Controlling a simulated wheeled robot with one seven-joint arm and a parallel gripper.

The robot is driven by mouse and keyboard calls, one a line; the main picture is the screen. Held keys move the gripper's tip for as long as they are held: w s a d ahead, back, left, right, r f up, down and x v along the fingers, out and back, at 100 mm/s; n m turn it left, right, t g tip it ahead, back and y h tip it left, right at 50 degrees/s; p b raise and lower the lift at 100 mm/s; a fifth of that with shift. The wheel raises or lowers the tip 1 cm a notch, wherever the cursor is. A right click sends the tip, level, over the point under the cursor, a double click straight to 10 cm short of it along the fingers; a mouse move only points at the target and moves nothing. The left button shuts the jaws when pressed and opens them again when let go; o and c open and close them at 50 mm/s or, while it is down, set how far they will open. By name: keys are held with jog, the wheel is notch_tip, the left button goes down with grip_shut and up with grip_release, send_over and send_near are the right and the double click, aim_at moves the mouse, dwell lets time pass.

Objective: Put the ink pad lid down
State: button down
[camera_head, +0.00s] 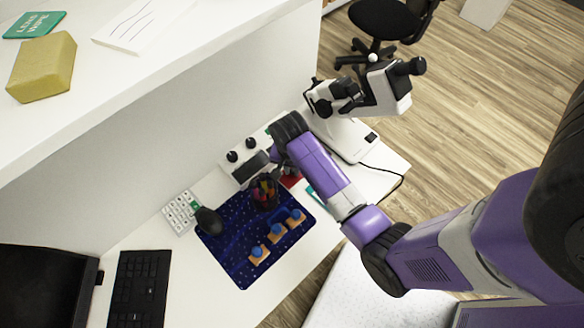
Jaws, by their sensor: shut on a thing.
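My gripper (279,152) is at the end of my purple arm, above the desk behind the patterned mat. It is shut, with its fingertips mostly hidden by my wrist. The ink pad lid in its grip cannot be made out clearly. A small red piece (290,180) shows just below the gripper; I cannot tell if it is held or lies on the desk. A blue flat thing (277,214), perhaps the ink pad, is on the dark blue mat (230,262). Three wooden blocks with blue knobs (277,233) stand in a slanting row beside it.
A dark cup with colourful contents (265,191) stands at the mat's back edge. A microscope (350,135) stands behind my arm. The mat's front left is clear.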

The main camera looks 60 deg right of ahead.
jog(key=c, duration=1.4)
grip_release()
jog(key=shift+f, duration=0.1)
notch_tip(320, 180, up, 12)
jog(key=a, duration=0.1)
jog(key=n+t+h, duration=0.1)
jog(key=n+t, duration=0.2)
jog(key=n, duration=0.1)
send_near(291, 179)
jog(key=r, duration=0.2)
jog(key=s+a+r+n+t, duration=0.1)
jog(key=s+a+n+t, duration=0.3)
jog(key=s+a+n, duration=0.15)
jog(key=s+a+r+n+t, duration=0.1)
jog(key=s+a+r+t, duration=0.1)
jog(key=r, duration=0.4)
jog(key=s+a+r+n+t+y, duration=0.1)
jog(key=s+a+r+n+t, duration=0.1)
jog(key=r, duration=0.5)
jog(key=s+a+r+n+t+y, duration=0.1)
jog(key=s+a+r+n+t, duration=0.1)
jog(key=s+a+r, duration=0.3)
jog(key=shift+s+a+r+t, duration=0.15)
jog(key=shift+r+t, duration=0.25)
jog(key=shift+r, duration=0.05)
jog(key=shift+s+a+r+t, duration=0.15)
jog(key=shift+s+r+t, duration=0.05)
jog(key=shift+r+t, duration=0.25)
